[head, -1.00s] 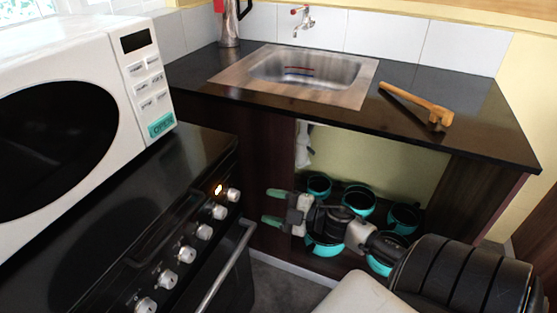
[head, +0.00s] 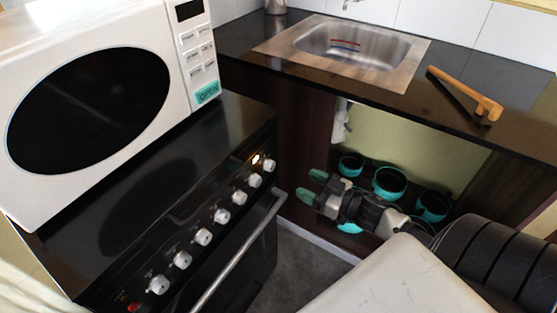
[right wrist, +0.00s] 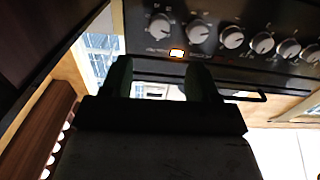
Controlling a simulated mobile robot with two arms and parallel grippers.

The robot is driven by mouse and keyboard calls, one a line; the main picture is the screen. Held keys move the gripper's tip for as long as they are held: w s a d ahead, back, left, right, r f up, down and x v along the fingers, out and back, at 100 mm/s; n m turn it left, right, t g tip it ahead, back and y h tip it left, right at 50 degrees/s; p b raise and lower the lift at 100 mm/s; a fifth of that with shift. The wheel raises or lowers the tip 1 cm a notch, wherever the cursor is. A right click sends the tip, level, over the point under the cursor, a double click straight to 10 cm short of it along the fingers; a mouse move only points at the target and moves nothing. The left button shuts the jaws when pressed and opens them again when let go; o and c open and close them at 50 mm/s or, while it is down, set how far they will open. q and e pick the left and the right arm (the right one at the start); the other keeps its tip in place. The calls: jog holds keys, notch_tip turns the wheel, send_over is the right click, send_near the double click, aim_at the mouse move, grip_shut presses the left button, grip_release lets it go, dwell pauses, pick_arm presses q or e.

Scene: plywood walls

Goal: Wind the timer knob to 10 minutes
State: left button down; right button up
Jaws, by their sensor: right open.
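The black cooker has a sloped front panel with a row of white knobs; which one is the timer knob cannot be read from the markings. My left gripper is out of view.
A white microwave (head: 90,110) stands on the cooker top. The oven handle (head: 240,250) runs below the knobs. Teal-sided pots (head: 390,182) sit on the open shelf near my right arm.

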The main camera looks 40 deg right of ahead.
aim_at(273, 168)
jog(key=shift+m, duration=0.3)
jog(key=x, duration=1)
jog(key=shift+w+a, duration=0.15)
jog(key=shift+w, duration=0.25)
jog(key=c, duration=0.9)
